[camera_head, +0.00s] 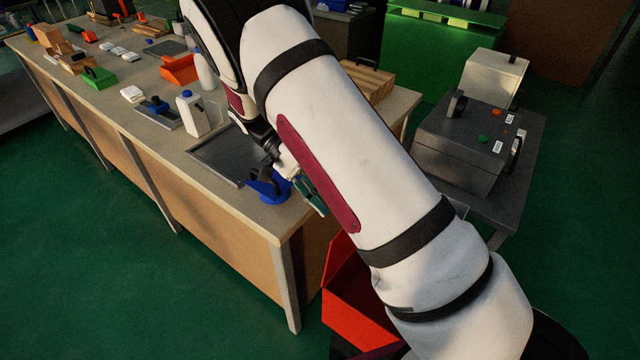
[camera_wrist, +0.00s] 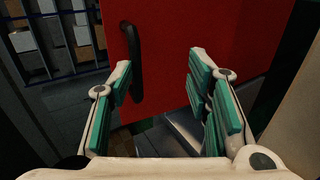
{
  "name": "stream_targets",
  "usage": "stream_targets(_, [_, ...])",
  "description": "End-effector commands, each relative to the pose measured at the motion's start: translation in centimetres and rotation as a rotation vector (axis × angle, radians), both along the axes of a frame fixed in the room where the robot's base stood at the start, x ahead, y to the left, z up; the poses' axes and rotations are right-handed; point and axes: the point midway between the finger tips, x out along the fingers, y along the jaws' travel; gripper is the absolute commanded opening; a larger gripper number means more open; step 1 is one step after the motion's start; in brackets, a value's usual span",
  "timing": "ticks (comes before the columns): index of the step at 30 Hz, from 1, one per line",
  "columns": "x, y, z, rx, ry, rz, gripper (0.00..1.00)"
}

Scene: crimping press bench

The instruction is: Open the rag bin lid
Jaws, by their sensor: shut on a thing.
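The rag bin (camera_head: 365,300) is red and stands low beside the near end of the bench, partly hidden behind my arm. Its red lid (camera_wrist: 235,35) fills the upper middle of the wrist view as a flat panel with a black bar handle (camera_wrist: 135,60). The left finger is close to the handle. The exact contact is hard to see. In the head view my gripper (camera_head: 308,192) shows only partly beside the bench corner, behind my arm.
The long bench (camera_head: 225,195) carries a dark tray (camera_head: 215,155), a blue object (camera_head: 268,188) at its near corner and a white bottle (camera_head: 190,115). A grey machine (camera_head: 460,145) stands on a table at right. Green floor is clear at left.

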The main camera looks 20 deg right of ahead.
Motion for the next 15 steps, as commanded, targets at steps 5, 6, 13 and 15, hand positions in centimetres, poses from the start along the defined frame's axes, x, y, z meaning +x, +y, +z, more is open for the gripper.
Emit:
stream_targets(5, [1.5, 1.3, 0.8, 0.007, -0.003, 0.001, 0.30])
stream_targets(6, [2.0, 1.7, 1.2, 0.006, -0.004, 0.002, 0.30])
stream_targets(13, [5.2, 3.8, 3.6, 0.002, -0.004, 0.001, 0.30])
stream_targets(15, [5.9, 4.3, 4.2, 0.001, -0.002, 0.001, 0.30])
